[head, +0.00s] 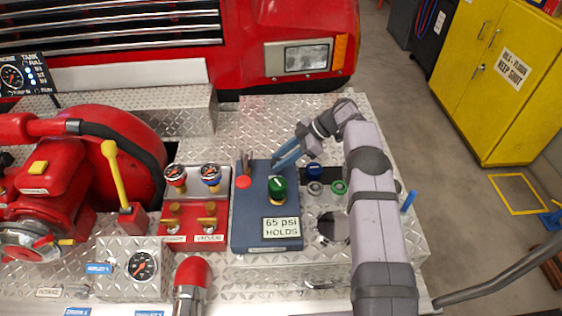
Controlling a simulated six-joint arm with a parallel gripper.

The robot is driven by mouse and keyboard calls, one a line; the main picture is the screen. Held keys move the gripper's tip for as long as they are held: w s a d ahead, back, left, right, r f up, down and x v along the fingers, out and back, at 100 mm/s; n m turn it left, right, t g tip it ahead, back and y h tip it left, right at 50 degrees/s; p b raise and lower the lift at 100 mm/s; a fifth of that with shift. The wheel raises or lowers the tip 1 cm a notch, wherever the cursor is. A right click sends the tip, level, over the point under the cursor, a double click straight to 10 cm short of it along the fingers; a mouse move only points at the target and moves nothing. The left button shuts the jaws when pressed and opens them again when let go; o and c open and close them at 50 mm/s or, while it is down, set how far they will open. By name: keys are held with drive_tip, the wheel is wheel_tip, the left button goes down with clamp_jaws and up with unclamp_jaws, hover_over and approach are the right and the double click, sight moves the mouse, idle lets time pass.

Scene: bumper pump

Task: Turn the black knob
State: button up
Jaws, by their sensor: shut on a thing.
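My gripper (287,156) reaches in from the right with its blue fingers over the far right part of a blue control box (240,222). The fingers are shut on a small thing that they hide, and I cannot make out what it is. No black knob shows clearly in the head view. A dark green round knob (277,187) with a white pointer mark stands on the box just in front of the fingertips, apart from them in the picture. A red button (243,182) and a small dark upright part (245,160) are to the left. A sign (281,227) reads "65 psi HOLDS".
Blue, grey and green caps (339,187) sit close to the right of the box, beside my arm. Two gauges (211,176) and brass valves (207,222) stand on the left. A yellow lever (116,175) rises further left.

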idle(0.3)
drive_tip(key=o, duration=1)
drive_tip(key=shift+o, duration=0.2)
drive_tip(key=shift+r, duration=0.1)
drive_tip(key=b+v, duration=0.2)
drive_tip(key=v, duration=0.3)
drive_tip(key=shift+d, duration=0.1)
drive_tip(key=shift+b+v, duration=0.35)
drive_tip(key=shift+v, duration=0.65)
